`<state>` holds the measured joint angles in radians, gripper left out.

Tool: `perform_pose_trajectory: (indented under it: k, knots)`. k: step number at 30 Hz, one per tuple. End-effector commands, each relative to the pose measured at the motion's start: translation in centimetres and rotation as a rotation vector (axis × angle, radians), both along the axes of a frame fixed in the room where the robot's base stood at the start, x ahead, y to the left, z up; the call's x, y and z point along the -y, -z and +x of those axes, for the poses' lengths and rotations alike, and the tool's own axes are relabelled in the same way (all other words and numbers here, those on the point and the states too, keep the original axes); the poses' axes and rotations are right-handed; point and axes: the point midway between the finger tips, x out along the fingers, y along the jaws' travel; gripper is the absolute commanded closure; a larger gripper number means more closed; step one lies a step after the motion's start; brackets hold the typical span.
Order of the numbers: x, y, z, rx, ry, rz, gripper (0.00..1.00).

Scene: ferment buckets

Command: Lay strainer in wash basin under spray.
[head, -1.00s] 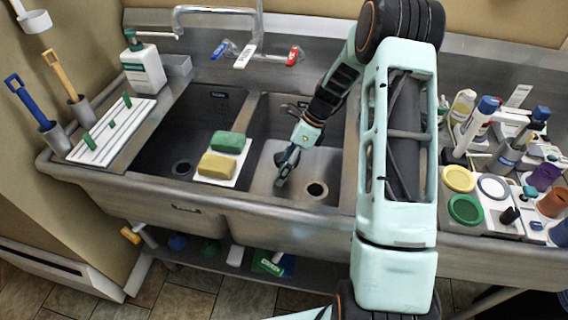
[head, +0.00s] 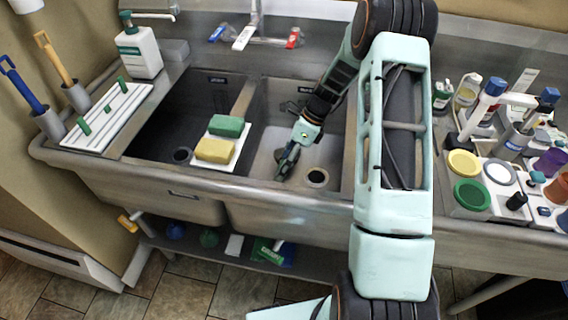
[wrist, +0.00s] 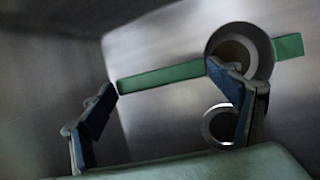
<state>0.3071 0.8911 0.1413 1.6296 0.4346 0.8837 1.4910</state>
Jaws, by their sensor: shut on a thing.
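The strainer (wrist: 160,77) shows in the wrist view as a green bar with a round grey ring; it spans the gap between my fingertips, and the right finger overlaps the ring. My gripper (head: 284,166) is down inside the right basin (head: 262,140), left of its round drain (head: 317,177). It also shows in the wrist view (wrist: 162,82), shut on the strainer. The drain also shows in the wrist view (wrist: 219,124), below the ring. In the head view I cannot make out the strainer. The faucet (head: 254,25) stands behind the basins, its top cut off.
A white board (head: 240,152) with a green sponge (head: 227,126) and a yellow sponge (head: 215,150) bridges the divider. The left basin (head: 165,130) looks empty. Bottles, lids and brushes crowd the right counter; a soap bottle (head: 139,52) and drainboard (head: 107,115) stand left.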

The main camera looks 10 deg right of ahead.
Motion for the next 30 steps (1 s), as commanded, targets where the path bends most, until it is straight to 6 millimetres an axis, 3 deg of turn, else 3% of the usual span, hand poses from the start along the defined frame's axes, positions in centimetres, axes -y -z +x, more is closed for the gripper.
perform_pose_trajectory:
  k: [26, 27, 30]
  knots:
    - [0.0, 1.2, 0.0, 0.0, 0.0, 0.0, 0.42]
    - [0.0, 1.2, 0.0, 0.0, 0.0, 0.0, 0.13]
    - [0.0, 1.2, 0.0, 0.0, 0.0, 0.0, 0.02]
